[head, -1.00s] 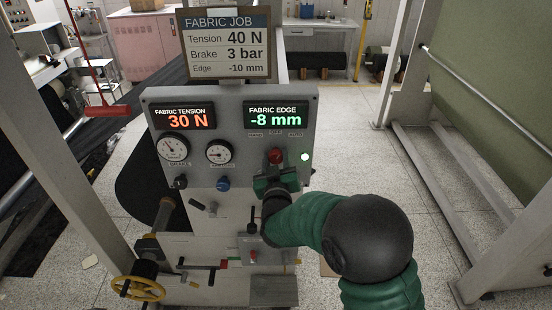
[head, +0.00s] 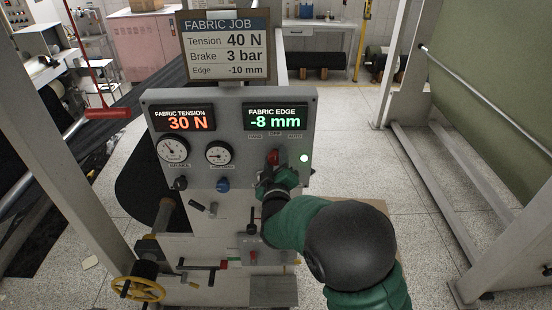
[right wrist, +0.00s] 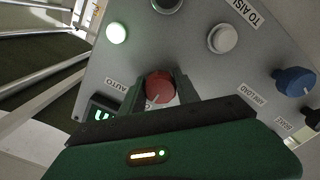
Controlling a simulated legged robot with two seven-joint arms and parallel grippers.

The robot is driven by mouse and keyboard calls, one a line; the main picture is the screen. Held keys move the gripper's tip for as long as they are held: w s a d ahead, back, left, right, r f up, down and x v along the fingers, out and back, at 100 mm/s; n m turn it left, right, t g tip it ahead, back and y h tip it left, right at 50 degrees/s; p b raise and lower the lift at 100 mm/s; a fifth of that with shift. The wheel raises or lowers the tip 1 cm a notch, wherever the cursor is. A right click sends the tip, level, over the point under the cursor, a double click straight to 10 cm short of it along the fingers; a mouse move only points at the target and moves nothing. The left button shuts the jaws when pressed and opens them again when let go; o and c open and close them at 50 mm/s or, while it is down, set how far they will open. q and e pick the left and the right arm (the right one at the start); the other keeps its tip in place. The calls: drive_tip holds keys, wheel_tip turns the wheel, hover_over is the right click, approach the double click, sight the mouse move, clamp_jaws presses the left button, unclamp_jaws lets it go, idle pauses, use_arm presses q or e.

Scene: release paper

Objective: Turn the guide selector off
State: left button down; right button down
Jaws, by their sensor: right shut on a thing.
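The guide selector is a red knob (head: 273,157) on the grey control panel (head: 235,165), under the small HAND, OFF and AUTO labels. My right gripper (head: 272,176) is shut on it from below and in front. In the right wrist view the red knob (right wrist: 160,86) sits between the two dark fingers (right wrist: 159,93), with a short white line on its face. That view is turned over, with the AUTO label to the knob's left. The exact position it points to is hard to tell. My left gripper is not in view.
The fabric edge display (head: 275,117) reads -8 mm; the tension display (head: 184,118) reads 30 N. A green lamp (head: 304,158) glows right of the selector. A blue knob (head: 223,185) and black knob (head: 180,183) are to its left. Levers (head: 252,222) stand below.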

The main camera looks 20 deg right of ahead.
drive_tip(key=shift+a+f, duration=0.1)
drive_tip(key=c, duration=1.2)
unclamp_jaws()
drive_tip(key=shift+c, duration=0.2)
drive_tip(key=o, duration=0.3)
drive_tip(key=shift+o, duration=0.2)
drive_tip(key=shift+s+a, duration=0.15)
drive_tip(key=shift+s, duration=0.15)
drive_tip(key=b+v, duration=0.4)
drive_tip(key=v, duration=1.2)
